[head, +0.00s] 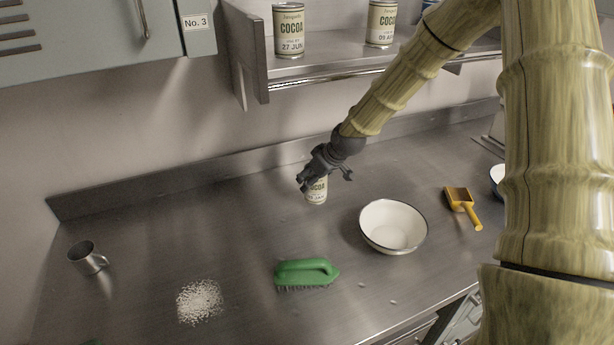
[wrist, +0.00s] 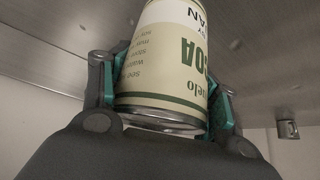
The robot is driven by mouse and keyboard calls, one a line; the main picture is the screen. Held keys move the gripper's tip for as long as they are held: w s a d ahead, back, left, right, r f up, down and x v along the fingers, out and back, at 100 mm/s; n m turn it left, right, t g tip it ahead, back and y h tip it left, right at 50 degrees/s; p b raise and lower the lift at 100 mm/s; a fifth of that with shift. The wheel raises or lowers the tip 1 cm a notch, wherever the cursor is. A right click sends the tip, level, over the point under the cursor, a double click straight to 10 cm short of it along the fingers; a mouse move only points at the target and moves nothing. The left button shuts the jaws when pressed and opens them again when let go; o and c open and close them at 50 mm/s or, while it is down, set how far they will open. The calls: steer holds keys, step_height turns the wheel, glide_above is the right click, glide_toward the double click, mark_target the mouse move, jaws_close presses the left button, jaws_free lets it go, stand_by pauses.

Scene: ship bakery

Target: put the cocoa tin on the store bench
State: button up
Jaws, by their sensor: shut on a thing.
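A cream and green cocoa tin (head: 317,191) is in my gripper (head: 314,178), over the middle of the steel bench (head: 200,232). In the wrist view the tin (wrist: 162,75) sits between the two fingers (wrist: 165,88), which press on its sides. Its printing is upside down in that view but upright in the head view. The far end of the tin is cut off in the wrist view. I cannot tell whether the tin touches the bench or hangs just above it.
Two more cocoa tins, dated 27 JUN (head: 289,32) and 09 APR (head: 381,24), stand on the wall shelf (head: 325,66). A white bowl (head: 393,227), yellow scoop (head: 461,203), green brush (head: 305,272), white grains (head: 199,301) and metal mug (head: 87,257) lie around.

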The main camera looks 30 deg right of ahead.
steer(key=shift+w+d+f+p, duration=0.2)
steer(key=shift+w+f+p, duration=0.55)
steer(key=shift+w+f, duration=0.3)
steer(key=shift+w+d+f+p, duration=0.15)
steer(key=shift+w+f+p, duration=0.7)
steer(key=shift+w, duration=0.25)
steer(key=o, duration=1.5)
steer(key=shift+f, duration=0.1)
steer(key=shift+o, duration=0.2)
steer(key=shift+s, duration=0.1)
steer(key=shift+b+v, duration=1.75)
steer(key=shift+v, duration=4.25)
